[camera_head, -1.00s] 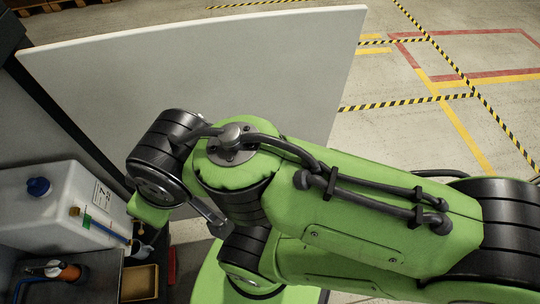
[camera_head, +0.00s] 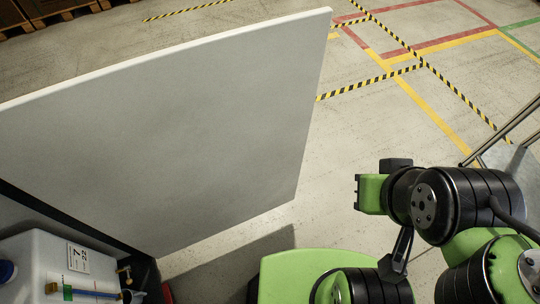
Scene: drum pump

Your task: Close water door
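The door (camera_head: 180,120) is a large, flat, pale grey panel that fills the left and middle of the head view. It stands open, swung out over the floor, with its lower left edge beside the dark cabinet frame (camera_head: 60,215). My gripper (camera_head: 370,194) is at the end of my green and black arm, right of the door, with clear floor showing between them in the picture. It appears not to touch the door. The fingers are too unclear to tell whether they are open or shut.
A white container (camera_head: 45,265) with a label and blue cap sits inside the cabinet at the lower left. A metal frame (camera_head: 510,140) stands at the right edge. Floor with striped tape (camera_head: 370,83) is free behind and right of the door.

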